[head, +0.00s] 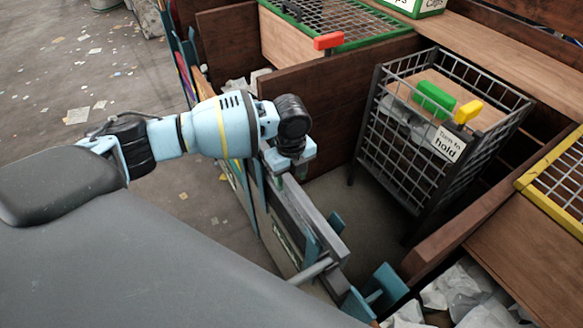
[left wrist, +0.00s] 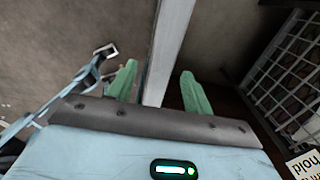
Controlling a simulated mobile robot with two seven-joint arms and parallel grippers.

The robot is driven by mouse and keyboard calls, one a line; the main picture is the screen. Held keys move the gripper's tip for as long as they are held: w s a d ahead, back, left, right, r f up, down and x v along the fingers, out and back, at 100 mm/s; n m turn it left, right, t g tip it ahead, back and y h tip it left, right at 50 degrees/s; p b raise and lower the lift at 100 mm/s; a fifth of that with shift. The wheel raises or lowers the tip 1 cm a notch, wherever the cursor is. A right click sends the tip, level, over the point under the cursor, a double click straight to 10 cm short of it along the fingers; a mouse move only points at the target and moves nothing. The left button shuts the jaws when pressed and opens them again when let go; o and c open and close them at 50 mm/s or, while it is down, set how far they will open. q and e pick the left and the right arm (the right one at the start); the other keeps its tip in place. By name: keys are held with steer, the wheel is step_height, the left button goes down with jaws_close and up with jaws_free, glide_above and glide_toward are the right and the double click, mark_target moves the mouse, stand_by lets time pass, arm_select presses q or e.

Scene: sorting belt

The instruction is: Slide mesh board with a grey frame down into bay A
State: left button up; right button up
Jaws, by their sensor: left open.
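A board with a grey frame (head: 318,222) stands upright on edge at the front of the bay in the middle of the head view. Teal guide pieces (head: 313,245) stand beside it. I cannot tell how deep it sits, and its mesh does not show clearly. My left gripper (head: 290,177) is over the far end of its top rail, pointing down. In the left wrist view the pale grey rail (left wrist: 170,45) runs between the two green fingers of the open gripper (left wrist: 159,69), with gaps on both sides. My right gripper is not in view.
A wire cage (head: 405,160) with a "Turn to hold" sign (head: 447,144) stands behind the board. A green-framed mesh (head: 345,45) lies at the back, a yellow-framed mesh (head: 530,182) at the right. Brown partitions (head: 310,95) divide the bays.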

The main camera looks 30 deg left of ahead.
mark_target(291, 182)
arm_select(q)
steer(key=shift+f, duration=2.3)
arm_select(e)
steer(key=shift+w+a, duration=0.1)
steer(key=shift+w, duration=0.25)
arm_select(q)
jaws_close()
steer(key=c, duration=0.6)
jaws_free()
jaws_close()
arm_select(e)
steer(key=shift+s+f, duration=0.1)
